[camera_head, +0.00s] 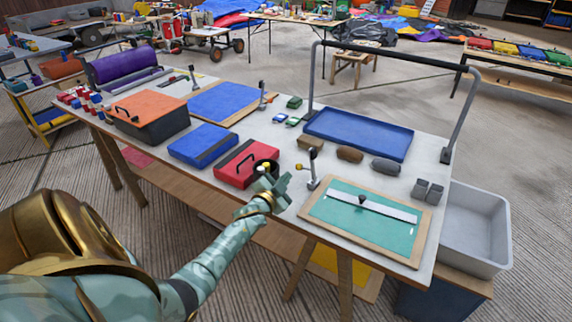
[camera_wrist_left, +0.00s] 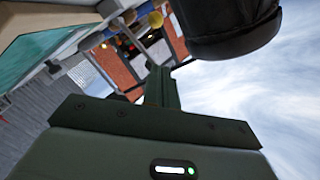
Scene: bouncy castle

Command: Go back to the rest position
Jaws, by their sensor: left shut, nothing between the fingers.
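In the left wrist view the shut fingers (camera_wrist_left: 160,85) point away from the camera, with a dark rounded object (camera_wrist_left: 225,25) close by at the upper right. My right gripper is not in view.
A blue tray (camera_head: 360,133) lies behind. A grey bin (camera_head: 475,225) stands at the right.

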